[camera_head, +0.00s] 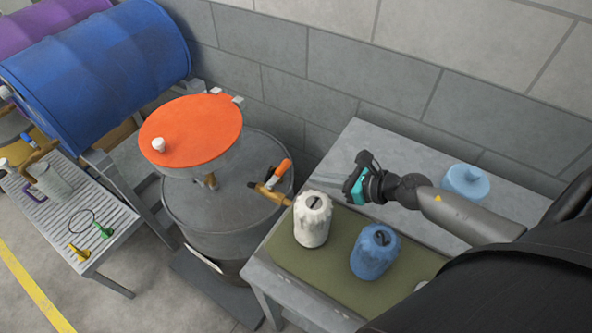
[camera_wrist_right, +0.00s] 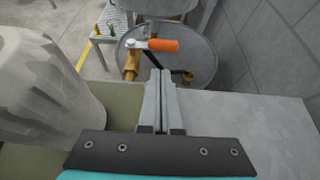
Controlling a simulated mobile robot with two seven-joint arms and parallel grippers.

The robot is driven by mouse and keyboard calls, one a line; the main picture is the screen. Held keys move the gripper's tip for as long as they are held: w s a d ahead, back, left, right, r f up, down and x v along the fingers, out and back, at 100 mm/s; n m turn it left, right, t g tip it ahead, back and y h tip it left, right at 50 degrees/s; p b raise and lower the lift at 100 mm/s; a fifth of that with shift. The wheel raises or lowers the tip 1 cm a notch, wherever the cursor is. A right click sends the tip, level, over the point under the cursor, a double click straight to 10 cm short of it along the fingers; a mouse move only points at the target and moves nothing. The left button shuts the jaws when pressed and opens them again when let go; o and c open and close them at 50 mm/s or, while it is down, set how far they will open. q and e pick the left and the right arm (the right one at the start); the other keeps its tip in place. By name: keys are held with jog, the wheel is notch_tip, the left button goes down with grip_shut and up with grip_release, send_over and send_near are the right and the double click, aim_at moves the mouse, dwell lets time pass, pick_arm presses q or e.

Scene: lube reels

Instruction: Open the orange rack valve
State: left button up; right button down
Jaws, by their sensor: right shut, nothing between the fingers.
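The orange valve handle (camera_head: 284,168) is on a brass tap at the front of the grey drum, under the orange-topped reel or lid (camera_head: 200,130). In the right wrist view the orange handle (camera_wrist_right: 163,46) lies sideways above a brass spout (camera_wrist_right: 131,66), beyond my fingertips. My right gripper (camera_head: 352,190) is shut and empty, above the grey table to the right of the valve and apart from it. Its closed fingers (camera_wrist_right: 160,75) point toward the drum and valve. My left gripper is not in view.
A white jug (camera_head: 312,219) and a blue jug (camera_head: 374,251) stand on the green mat (camera_head: 300,262) near my right gripper. A light blue container (camera_head: 466,182) stands behind the arm. A blue barrel (camera_head: 100,70) lies at the left above a slatted bench (camera_head: 90,205). A block wall is behind.

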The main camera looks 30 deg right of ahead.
aim_at(278, 174)
jog(key=r+x, duration=0.1)
jog(key=x, duration=0.6)
jog(key=shift+w+a+p, duration=0.2)
jog(key=shift+w+p, duration=0.05)
jog(key=shift+p, duration=0.1)
jog(key=shift+w+d+f+n+g+y+b, duration=0.1)
jog(key=shift+w+n+g+y+b, duration=0.2)
jog(key=shift+b, duration=0.5)
